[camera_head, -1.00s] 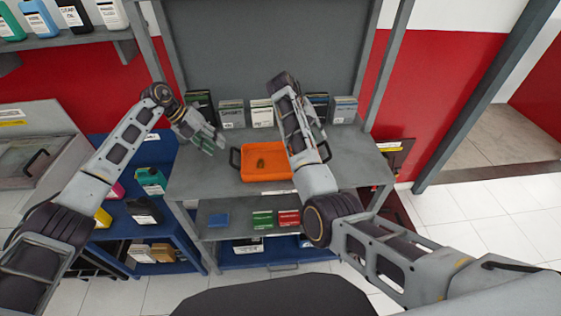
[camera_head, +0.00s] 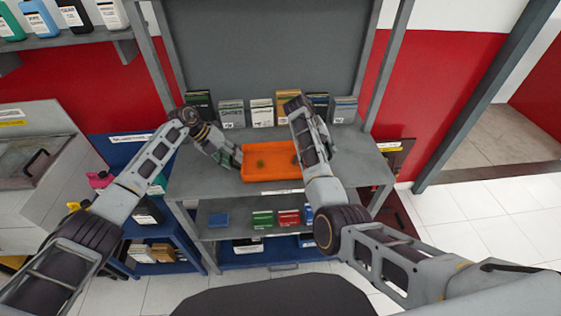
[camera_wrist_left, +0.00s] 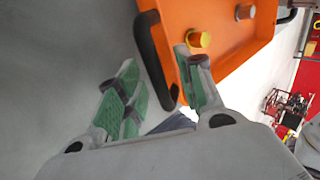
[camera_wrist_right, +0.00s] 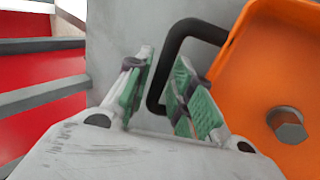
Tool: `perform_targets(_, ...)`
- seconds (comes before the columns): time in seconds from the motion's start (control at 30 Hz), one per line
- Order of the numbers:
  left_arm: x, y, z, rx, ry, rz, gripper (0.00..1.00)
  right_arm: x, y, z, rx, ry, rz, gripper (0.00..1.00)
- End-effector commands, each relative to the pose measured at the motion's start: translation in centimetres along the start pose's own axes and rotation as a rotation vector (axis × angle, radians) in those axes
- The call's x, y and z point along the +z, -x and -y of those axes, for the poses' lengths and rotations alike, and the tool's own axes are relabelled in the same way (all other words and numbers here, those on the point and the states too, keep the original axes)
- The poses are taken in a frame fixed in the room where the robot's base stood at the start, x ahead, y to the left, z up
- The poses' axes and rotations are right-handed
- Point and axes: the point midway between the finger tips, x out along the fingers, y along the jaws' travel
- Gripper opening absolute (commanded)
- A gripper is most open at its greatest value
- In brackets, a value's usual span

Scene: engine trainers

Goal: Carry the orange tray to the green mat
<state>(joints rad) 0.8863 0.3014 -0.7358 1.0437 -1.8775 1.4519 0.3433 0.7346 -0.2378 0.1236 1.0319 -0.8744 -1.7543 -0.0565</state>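The orange tray (camera_head: 272,174) lies on the grey workbench, with a dark handle at each end and small metal parts inside. I see no green mat.
Several boxes (camera_head: 261,113) stand along the back of the workbench (camera_head: 200,180). A lower shelf holds a blue item (camera_head: 218,220), green boxes (camera_head: 263,219) and red boxes (camera_head: 289,217). A blue cart stands at the left. White floor is clear at the right.

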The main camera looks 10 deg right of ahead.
Motion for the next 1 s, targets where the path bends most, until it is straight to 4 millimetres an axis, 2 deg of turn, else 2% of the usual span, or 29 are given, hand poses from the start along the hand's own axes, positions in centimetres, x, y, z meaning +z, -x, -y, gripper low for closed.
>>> perform_targets(0.23, -0.01, -0.02, -0.01, 0.0, 0.0, 0.0, 0.37, 0.01, -0.04, -0.01, 0.0, 0.0, 0.0, 0.23)
perform_targets(0.4, -0.01, -0.01, -0.01, 0.0, 0.0, 0.0, 0.15, 0.01, -0.03, -0.01, 0.0, 0.0, 0.001, 0.01)
perform_targets(0.53, -0.01, 0.0, -0.01, 0.0, 0.0, 0.0, 0.0, 0.01, -0.03, 0.0, 0.0, 0.0, 0.001, 0.0)
perform_targets(1.0, 0.02, 0.17, 0.13, -0.001, 0.0, 0.001, 0.0, -0.02, 0.14, -0.1, 0.0, -0.001, 0.0, 0.0)
